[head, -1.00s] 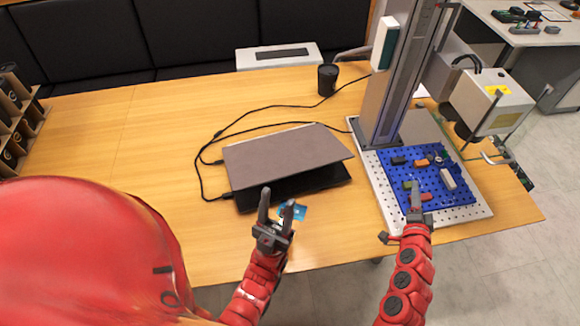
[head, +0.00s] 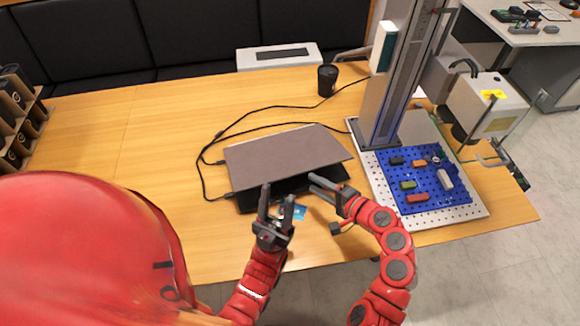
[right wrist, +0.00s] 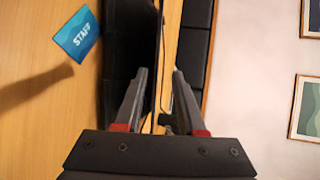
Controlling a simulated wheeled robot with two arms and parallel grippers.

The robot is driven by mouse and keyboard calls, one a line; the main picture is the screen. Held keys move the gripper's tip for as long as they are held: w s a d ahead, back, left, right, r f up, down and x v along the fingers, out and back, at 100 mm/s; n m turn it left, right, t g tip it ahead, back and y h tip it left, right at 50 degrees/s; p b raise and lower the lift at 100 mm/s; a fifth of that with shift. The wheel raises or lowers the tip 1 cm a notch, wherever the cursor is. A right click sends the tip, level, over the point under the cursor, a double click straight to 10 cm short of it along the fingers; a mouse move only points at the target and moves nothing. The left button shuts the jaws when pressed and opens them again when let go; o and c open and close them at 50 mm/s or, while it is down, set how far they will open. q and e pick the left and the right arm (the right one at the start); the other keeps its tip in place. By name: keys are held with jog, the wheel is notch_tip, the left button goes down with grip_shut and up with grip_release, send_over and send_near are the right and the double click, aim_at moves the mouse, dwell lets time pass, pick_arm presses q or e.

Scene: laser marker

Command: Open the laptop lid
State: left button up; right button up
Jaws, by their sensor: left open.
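The laptop's grey-brown lid (head: 285,155) is tilted up at its front edge, with a dark gap over the black base (head: 247,202). My left gripper (head: 277,197) is open and empty in front of the laptop's front edge. My right gripper (head: 316,184) is at the front right of the laptop, its fingertips near the gap below the lid. The laptop's dark body (right wrist: 122,45) is beside the left finger there. Whether a finger touches the lid is unclear.
A blue STAFF card (head: 299,212) lies in front of the laptop, also in the right wrist view (right wrist: 76,34). The laser marker column (head: 385,90) and blue pegboard (head: 432,180) stand to the right. Cables (head: 222,135) and a black cup (head: 327,79) are behind.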

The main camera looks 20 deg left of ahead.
aim_at(290, 170)
jog(key=p+x, duration=0.1)
jog(key=x, duration=1)
jog(key=shift+w+a+f, duration=0.15)
jog(key=shift+a+f, duration=0.05)
grip_shut()
dwell(1.1)
